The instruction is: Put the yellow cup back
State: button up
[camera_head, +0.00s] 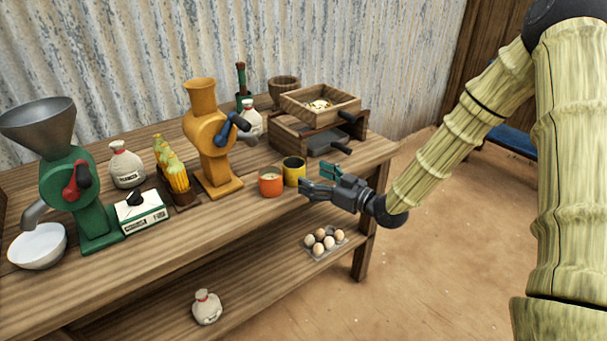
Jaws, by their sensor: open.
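The yellow cup (294,172) stands upright on the wooden table near its right end, with a dark inside. It is just right of an orange cup (270,182), which holds something pale. My gripper (318,179) reaches in from the right above the table's front edge. Its two fingers are spread open and nothing is between them. The fingertips are close to the yellow cup, on its right and front side. I cannot tell whether they touch it.
A yellow grinder (210,139) stands left of the cups. A wooden box (320,102) on a dark stand is behind them. A scale (139,211), a green grinder (76,190) and a white bowl (37,247) are further left. Eggs in a carton (324,243) sit on the lower shelf.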

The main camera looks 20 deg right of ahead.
jog(key=v, duration=0.7)
jog(key=s+a+f+m+g+h, duration=0.2)
jog(key=s+f, duration=0.2)
jog(key=f, duration=0.5)
jog(key=s+a+f+m+g+h, duration=0.1)
jog(key=s+a+f+g+h, duration=0.15)
jog(key=s+f, duration=0.4)
jog(key=s+a+f+m+g+h, duration=0.1)
jog(key=s+f+m+g+h, duration=0.15)
jog(key=f, duration=0.85)
jog(key=s+f+m+g+h, duration=0.1)
jog(key=s+f+g, duration=0.3)
jog(key=s, duration=0.8)
jog(key=s+a+f+m+g+h, duration=0.1)
jog(key=s+f+g+h, duration=0.1)
jog(key=s+f, duration=0.5)
jog(key=s+g, duration=0.1)
jog(key=s, duration=0.5)
jog(key=shift+s+a+g, duration=0.2)
jog(key=shift+g, duration=0.2)
